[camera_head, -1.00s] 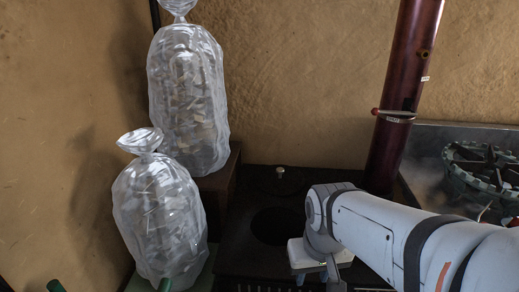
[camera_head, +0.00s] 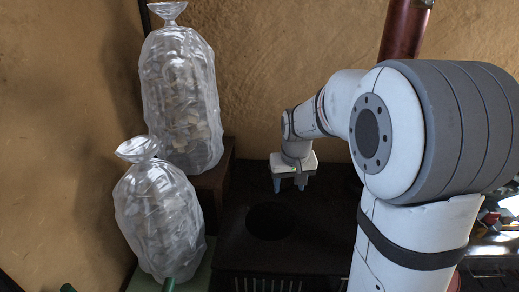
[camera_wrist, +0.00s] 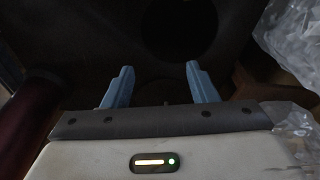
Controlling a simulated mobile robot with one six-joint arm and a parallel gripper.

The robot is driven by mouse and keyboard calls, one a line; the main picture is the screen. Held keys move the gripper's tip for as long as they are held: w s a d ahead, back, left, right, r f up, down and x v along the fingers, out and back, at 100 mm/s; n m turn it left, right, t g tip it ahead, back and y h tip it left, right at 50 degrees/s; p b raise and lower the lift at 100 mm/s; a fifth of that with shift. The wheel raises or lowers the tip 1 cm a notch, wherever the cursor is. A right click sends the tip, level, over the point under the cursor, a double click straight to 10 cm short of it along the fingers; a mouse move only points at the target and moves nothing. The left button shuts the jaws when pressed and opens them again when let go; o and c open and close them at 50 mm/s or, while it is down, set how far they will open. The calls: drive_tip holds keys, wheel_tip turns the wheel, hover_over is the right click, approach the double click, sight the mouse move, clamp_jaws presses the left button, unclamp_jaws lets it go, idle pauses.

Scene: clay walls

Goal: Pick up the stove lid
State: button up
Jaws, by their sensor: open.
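The dark stove (camera_head: 325,225) has a round open hole (camera_head: 270,222) in its top, which also shows in the wrist view (camera_wrist: 180,25). My gripper (camera_head: 289,188) is over the back part of the stove top, behind the hole, pointing down. Its two blue fingers stand apart in the wrist view (camera_wrist: 160,70), with nothing clearly held between them. The stove lid with its small knob is not clear now; the gripper covers its place in the head view, and the dark wrist view does not show it plainly.
Two filled clear plastic bags, an upper one (camera_head: 180,95) on a brown block (camera_head: 213,185) and a lower one (camera_head: 158,220), stand left of the stove. A dark red pipe (camera_head: 406,32) rises at the back right. The clay wall (camera_head: 270,70) is close behind.

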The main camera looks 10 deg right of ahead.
drive_tip(key=w+p, duration=0.5)
drive_tip(key=w, duration=1)
drive_tip(key=p, duration=0.5)
approach(260, 174)
drive_tip(key=d+r, duration=0.1)
drive_tip(key=d, duration=0.4)
drive_tip(key=shift+t, duration=0.5)
drive_tip(key=x, duration=0.7)
drive_tip(key=shift+s+a+f+p, duration=0.15)
drive_tip(key=shift+f+p, duration=0.2)
drive_tip(key=shift+f, duration=0.05)
clamp_jaws()
drive_tip(key=shift+r, duration=0.15)
